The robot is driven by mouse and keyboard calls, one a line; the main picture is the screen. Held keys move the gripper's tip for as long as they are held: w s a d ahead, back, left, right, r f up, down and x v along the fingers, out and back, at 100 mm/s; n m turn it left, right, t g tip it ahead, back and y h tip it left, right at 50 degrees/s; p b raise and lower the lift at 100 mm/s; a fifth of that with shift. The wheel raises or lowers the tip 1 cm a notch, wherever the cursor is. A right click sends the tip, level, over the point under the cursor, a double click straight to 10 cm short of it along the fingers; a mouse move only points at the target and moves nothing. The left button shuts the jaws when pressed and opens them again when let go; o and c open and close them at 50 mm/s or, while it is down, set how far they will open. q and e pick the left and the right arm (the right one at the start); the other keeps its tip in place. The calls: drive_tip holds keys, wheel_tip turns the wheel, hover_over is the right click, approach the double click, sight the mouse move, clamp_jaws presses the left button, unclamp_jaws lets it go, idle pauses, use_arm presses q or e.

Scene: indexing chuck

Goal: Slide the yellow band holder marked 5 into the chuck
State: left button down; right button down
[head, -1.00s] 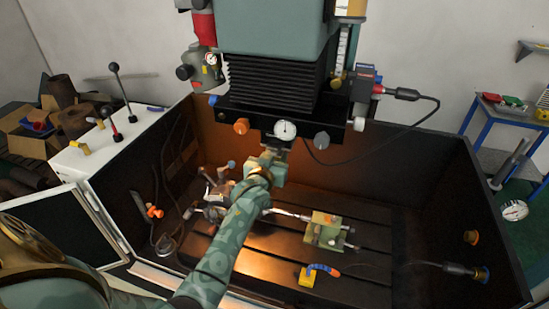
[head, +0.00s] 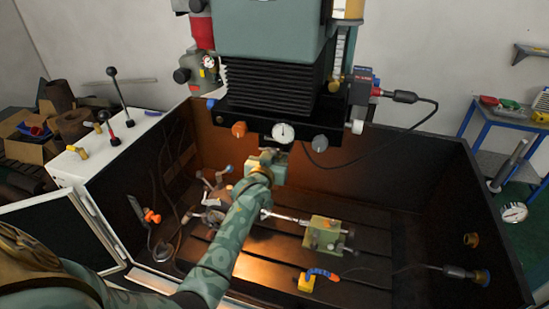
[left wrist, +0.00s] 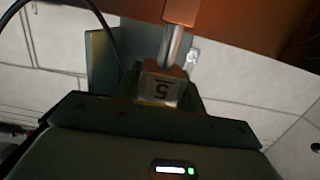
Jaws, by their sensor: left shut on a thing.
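My left gripper (head: 268,160) is raised just under the machine head, below the round dial (head: 283,132). In the left wrist view it is shut on a holder whose pale end block (left wrist: 160,90) is marked 5, with the digit upside down. A shiny metal shank (left wrist: 172,45) runs up from the block to an orange-brown part (left wrist: 181,11). I cannot tell whether the shank is inside that part or only in front of it. No yellow band can be made out. The chuck cannot be told apart clearly. My right gripper is not in view.
A spoked handle assembly (head: 217,188) stands on the slotted machine table, left of my arm. A green block fixture (head: 323,235) and a yellow base with a blue-orange hose (head: 308,283) stand to the right. Dark enclosure walls (head: 410,175) surround the table.

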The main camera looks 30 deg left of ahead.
use_arm(q)
drive_tip(key=shift+w+r, duration=0.15)
drive_tip(key=shift+w, duration=0.05)
drive_tip(key=shift+w+a+b, duration=0.2)
drive_tip(key=shift+w+b, duration=0.2)
drive_tip(key=shift+w, duration=0.45)
drive_tip(key=shift+w+a+b, duration=0.15)
drive_tip(key=shift+w+b, duration=0.15)
drive_tip(key=shift+w, duration=0.2)
drive_tip(key=shift+r, duration=0.1)
drive_tip(key=c, duration=0.8)
unclamp_jaws()
drive_tip(key=shift+o, duration=0.2)
drive_tip(key=v, duration=1.6)
drive_tip(key=shift+s, duration=0.25)
